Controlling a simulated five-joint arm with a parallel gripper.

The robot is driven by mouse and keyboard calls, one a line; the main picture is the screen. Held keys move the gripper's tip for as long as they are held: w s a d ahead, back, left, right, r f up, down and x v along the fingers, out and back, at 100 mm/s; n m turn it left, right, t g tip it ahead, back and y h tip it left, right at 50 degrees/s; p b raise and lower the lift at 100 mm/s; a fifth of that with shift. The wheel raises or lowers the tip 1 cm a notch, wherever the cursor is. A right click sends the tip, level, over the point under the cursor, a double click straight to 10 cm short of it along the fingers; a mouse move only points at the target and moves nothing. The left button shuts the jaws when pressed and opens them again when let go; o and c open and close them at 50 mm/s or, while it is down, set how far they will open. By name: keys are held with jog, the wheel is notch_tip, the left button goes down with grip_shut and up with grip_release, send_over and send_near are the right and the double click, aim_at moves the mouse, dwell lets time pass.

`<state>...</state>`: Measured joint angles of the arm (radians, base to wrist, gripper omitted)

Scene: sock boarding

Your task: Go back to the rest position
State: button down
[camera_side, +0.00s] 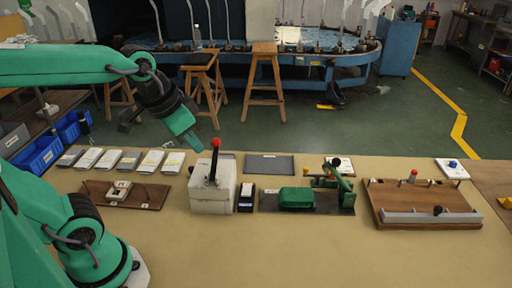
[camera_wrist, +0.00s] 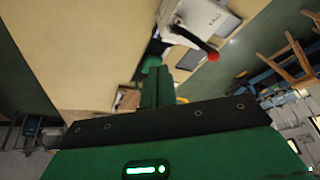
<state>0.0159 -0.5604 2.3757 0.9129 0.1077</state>
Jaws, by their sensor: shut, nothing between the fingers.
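My gripper (camera_side: 197,147) hangs in the air at the left of the side view, tilted down to the right, with my green arm reaching in from the left edge. It is shut and empty. Its tip is above and a little left of the white box (camera_side: 208,196) with the red-knobbed lever (camera_side: 215,146), apart from it in the picture. In the wrist view the green fingers (camera_wrist: 151,64) are together with nothing held. The white box (camera_wrist: 205,18) and its red knob (camera_wrist: 213,56) show beyond them. No marker of a rest position shows.
Flat packets (camera_side: 107,160) and a brown board (camera_side: 124,195) lie at the left of the tan table (camera_side: 330,255). Right of the box stand a small black box (camera_side: 246,197), a green press (camera_side: 308,198) and a wooden fixture (camera_side: 425,201). The table's front is clear.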

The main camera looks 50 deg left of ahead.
jog(key=s, duration=0.1)
jog(key=s+n, duration=0.1)
jog(key=s, duration=0.1)
jog(key=shift+s+a+f+t, duration=0.2)
jog(key=shift+s+f+t, duration=0.1)
jog(key=shift+s+t, duration=0.1)
